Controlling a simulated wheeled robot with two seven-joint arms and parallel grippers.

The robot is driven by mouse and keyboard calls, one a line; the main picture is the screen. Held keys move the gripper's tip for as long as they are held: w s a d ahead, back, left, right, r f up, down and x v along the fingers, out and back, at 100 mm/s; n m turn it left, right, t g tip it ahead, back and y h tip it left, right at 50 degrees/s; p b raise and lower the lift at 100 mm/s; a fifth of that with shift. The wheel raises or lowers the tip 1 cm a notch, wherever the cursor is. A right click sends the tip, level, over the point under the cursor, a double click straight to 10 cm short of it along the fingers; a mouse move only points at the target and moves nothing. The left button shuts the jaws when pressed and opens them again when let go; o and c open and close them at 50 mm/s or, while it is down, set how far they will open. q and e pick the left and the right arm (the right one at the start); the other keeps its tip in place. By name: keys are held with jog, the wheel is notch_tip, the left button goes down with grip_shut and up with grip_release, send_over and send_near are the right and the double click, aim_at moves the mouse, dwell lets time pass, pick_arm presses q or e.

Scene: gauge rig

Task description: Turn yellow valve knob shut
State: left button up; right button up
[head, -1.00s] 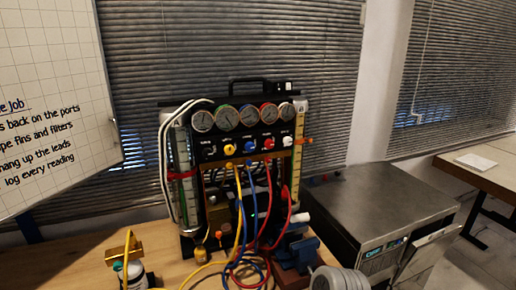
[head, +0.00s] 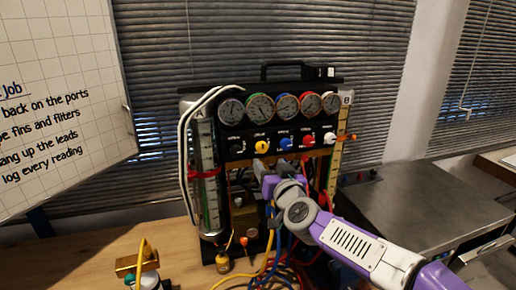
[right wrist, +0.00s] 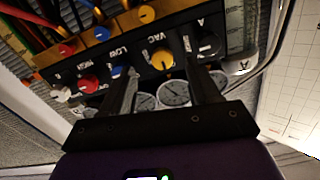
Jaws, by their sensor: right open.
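The yellow valve knob (head: 262,147) is on the black front panel of the gauge rig, under the row of round dials. It also shows in the right wrist view (right wrist: 163,60), beside the label VAC, where the panel appears upside down. My right gripper (head: 262,168) is just below the yellow knob in the head view. In the right wrist view its two fingers (right wrist: 165,75) are spread and empty, with the knob between and slightly beyond their tips. I cannot tell whether they touch it. My left gripper is out of view.
A black knob (head: 236,148) sits left of the yellow one, and blue (head: 285,143), red (head: 308,140) and white (head: 330,137) knobs sit right. Coloured hoses hang below the panel. A brass padlock-like item (head: 136,262) is on the wooden bench.

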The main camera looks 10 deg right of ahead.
aim_at(263, 149)
jog(key=shift+w+r, duration=0.25)
jog(key=shift+w, duration=0.9)
jog(key=shift+w+r, duration=0.2)
jog(key=shift+w, duration=0.95)
jog(key=shift+w+r, duration=0.25)
jog(key=shift+w, duration=0.9)
jog(key=c, duration=1)
jog(key=shift+c, duration=0.2)
